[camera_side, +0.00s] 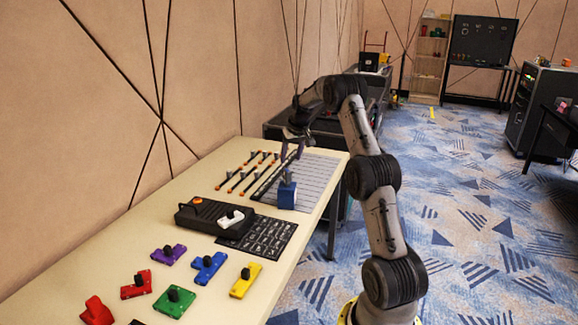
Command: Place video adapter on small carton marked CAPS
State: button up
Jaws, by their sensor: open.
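My gripper (292,150) is open above the far part of the pale table, its fingers pointing down. A small blue box-like block (287,197) stands below it near the table's right edge, by a grey lined sheet. A smaller blue-grey piece (287,178) sits on top of the block, below and apart from my fingers. I cannot read any CAPS marking, so I cannot tell whether the block is the carton. I cannot tell for certain which thing is the video adapter.
On the table (62,278) are a black box with an orange button (197,200), a white piece (231,219), a dark printed mat (268,236), several dark rods (240,180) and several coloured knobbed pieces (208,268). A patterned wall borders the left side.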

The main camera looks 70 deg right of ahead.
jog(key=a+r+n, duration=0.1)
jog(key=a+r, duration=0.4)
jog(key=a, duration=0.5)
jog(key=s+a+r+n+t+y, duration=0.1)
jog(key=a+r+n, duration=0.1)
jog(key=a+r, duration=0.5)
jog(key=a+r+n, duration=0.1)
jog(key=a+r, duration=0.2)
jog(key=a, duration=0.9)
jog(key=s+a+r+n+t+y, duration=0.1)
jog(key=s+a+n, duration=0.1)
jog(key=s+a, duration=0.85)
jog(key=s+a+f+n+y, duration=0.1)
jog(key=s+a+f+n, duration=0.2)
jog(key=s+a, duration=0.6)
jog(key=shift+s+a+f, duration=0.15)
jog(key=shift+s+f, duration=0.6)
jog(key=shift+f, duration=0.15)
